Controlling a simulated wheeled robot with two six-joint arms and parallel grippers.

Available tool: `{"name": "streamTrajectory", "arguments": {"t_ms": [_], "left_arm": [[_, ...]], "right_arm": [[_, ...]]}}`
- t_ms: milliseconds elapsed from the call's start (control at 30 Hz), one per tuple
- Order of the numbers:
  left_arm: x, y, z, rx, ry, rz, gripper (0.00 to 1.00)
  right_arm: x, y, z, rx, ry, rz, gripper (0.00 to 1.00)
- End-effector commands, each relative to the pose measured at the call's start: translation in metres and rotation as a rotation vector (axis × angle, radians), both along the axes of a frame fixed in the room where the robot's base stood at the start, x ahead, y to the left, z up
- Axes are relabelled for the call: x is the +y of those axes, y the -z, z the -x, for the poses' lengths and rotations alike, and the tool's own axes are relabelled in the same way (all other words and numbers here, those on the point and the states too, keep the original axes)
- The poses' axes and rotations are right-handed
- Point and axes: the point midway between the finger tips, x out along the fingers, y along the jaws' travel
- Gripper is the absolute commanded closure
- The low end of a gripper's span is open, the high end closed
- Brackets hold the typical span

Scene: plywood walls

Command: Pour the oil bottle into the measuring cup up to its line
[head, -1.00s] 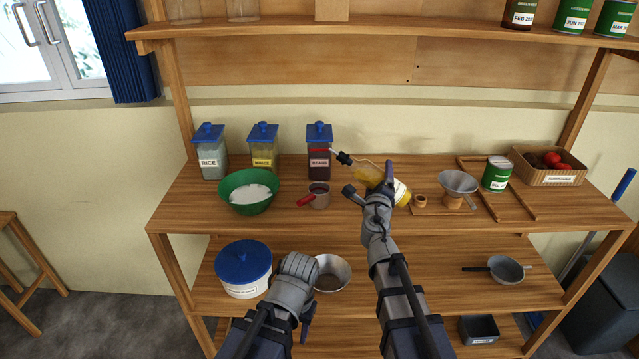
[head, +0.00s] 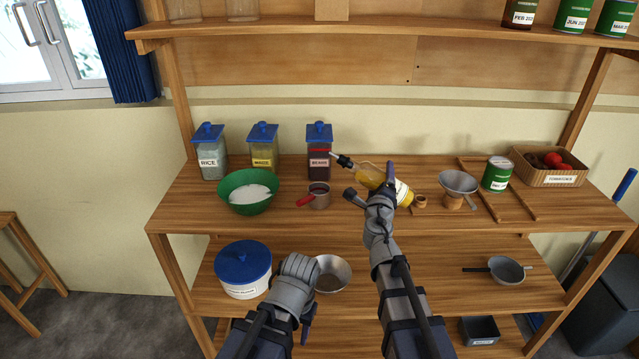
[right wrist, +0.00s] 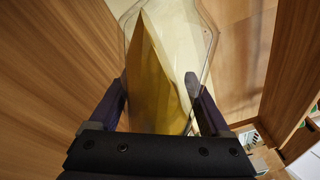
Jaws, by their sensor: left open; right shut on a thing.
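The oil bottle (head: 368,174) is clear with yellow oil and a dark spout. It lies tilted, spout to the left and base to the lower right. My right gripper (head: 371,187) is shut on it; in the right wrist view the bottle (right wrist: 165,70) fills the space between the fingers (right wrist: 160,95), with oil along its side. The measuring cup (head: 320,198), grey with a red handle, stands upright on the table below and left of the spout. I see no stream; the cup's line and contents are too small to tell. My left gripper (head: 305,308) is open and empty, low before the shelf.
A green bowl (head: 232,200) and lidded jars, including the beans jar (head: 319,165), stand left of and behind the cup. A funnel (head: 458,183), green can (head: 497,175) and tomato basket (head: 548,178) stand right. A metal bowl (head: 334,281) is on the lower shelf.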

Motion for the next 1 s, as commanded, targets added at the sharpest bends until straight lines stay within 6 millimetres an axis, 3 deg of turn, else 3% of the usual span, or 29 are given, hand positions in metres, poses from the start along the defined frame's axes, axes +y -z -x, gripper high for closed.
{"name": "streamTrajectory", "arguments": {"t_ms": [1000], "left_arm": [[0.0,0.0017,0.0,0.0,0.0,0.0,0.5]], "right_arm": [[-0.0024,0.0016,0.0011,0.012,-0.001,0.061,1.0]]}}
